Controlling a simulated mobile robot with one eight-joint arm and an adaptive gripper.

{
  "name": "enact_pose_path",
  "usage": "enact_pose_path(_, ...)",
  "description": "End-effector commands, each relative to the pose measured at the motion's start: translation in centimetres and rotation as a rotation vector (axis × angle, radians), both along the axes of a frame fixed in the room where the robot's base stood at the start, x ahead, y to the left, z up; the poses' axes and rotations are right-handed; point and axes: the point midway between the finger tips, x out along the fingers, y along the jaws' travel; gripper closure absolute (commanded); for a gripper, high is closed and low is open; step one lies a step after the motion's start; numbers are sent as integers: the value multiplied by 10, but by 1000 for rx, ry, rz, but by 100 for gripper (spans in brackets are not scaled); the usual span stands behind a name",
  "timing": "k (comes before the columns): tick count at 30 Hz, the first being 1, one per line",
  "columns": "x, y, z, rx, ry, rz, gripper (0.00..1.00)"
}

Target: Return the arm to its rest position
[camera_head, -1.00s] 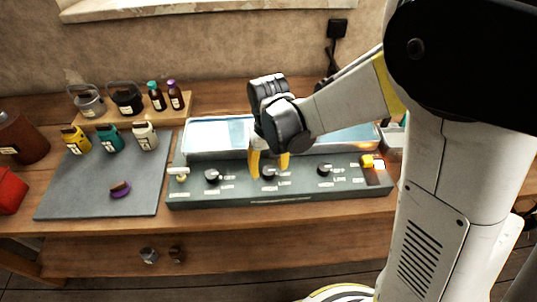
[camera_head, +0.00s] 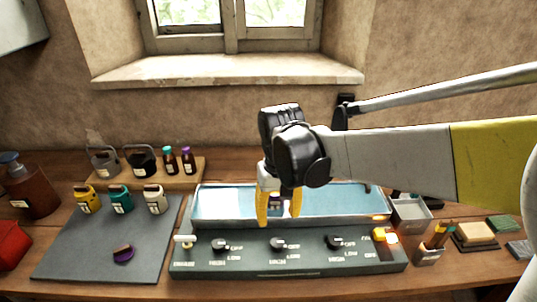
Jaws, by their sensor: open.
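My gripper (camera_head: 280,207) has yellow fingers and points down, with its two fingertips apart and nothing between them. It hangs in front of the blue-bottomed tray (camera_head: 225,204) and above the middle knob (camera_head: 277,244) of the dark control panel (camera_head: 215,266). It looks clear of that knob. My arm reaches in from the right, with a grey link and a yellow band. The left knob (camera_head: 219,245) and right knob (camera_head: 333,242) stand beside the middle one. An orange-yellow lit switch (camera_head: 386,237) glows at the panel's right end.
A grey mat (camera_head: 75,252) at left holds yellow, teal and white containers and a purple-based item (camera_head: 123,254). Kettles and small bottles stand on a wooden board (camera_head: 193,174) behind. A grey bin (camera_head: 410,214), brush cup (camera_head: 431,252) and blocks are at right. A window ledge (camera_head: 225,72) is above.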

Motion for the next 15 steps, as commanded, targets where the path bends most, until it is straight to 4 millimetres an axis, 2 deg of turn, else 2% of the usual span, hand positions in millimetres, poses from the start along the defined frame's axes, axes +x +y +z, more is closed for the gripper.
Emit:
enact_pose_path(5, -5, -8, 6, 7, -24, -12, 45)
enact_pose_path(8, -15, -25, 19, 23, -84, -38, 45)
enact_pose_path(15, -59, -84, 47, 66, -323, -134, 45)
